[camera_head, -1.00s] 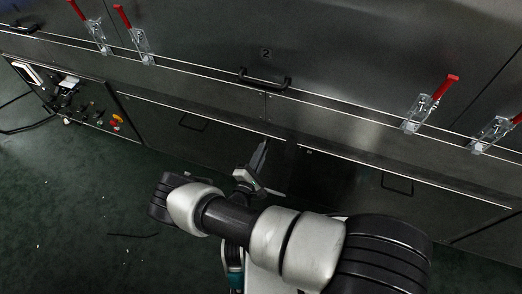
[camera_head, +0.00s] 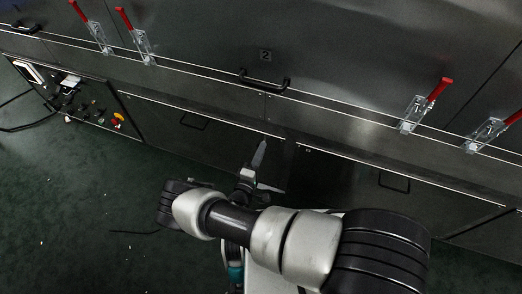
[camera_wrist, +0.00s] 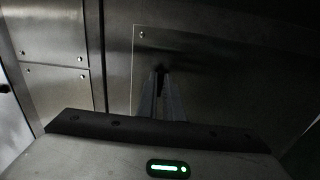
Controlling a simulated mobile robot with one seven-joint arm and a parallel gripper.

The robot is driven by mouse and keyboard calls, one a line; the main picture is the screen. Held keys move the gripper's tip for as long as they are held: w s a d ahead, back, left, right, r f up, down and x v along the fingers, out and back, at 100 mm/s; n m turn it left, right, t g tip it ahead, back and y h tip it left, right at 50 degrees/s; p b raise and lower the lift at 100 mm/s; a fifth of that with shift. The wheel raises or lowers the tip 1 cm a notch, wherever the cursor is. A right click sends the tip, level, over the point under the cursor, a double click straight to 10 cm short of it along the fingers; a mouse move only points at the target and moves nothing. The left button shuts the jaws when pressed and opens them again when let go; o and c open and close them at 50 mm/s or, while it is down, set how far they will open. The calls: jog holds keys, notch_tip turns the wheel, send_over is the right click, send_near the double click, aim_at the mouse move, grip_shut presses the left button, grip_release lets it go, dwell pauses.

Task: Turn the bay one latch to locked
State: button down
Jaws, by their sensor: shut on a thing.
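My gripper (camera_head: 260,153) is low in front of the dryer's dark lower front, left of the dark gap between two lower panels. In the wrist view its two narrow fingers (camera_wrist: 161,95) are close together, shut on a small dark part (camera_wrist: 160,70) against a metal panel. I cannot tell whether that part is the bay one latch; most of it is hidden by the fingers. Red-handled latches stand along the upper ledge: two at the left (camera_head: 88,26) (camera_head: 136,36) and two at the right (camera_head: 427,105) (camera_head: 490,130). My gripper is apart from them.
A black bar handle (camera_head: 265,80) sits below a "2" plate (camera_head: 265,56) on the front. A control box with buttons (camera_head: 90,103) is at the left. Lower panels (camera_head: 195,135) carry thin wire handles. The green floor (camera_head: 70,220) at the left is mostly clear.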

jog(key=c, duration=1.9)
grip_release()
jog(key=shift+a, duration=0.1)
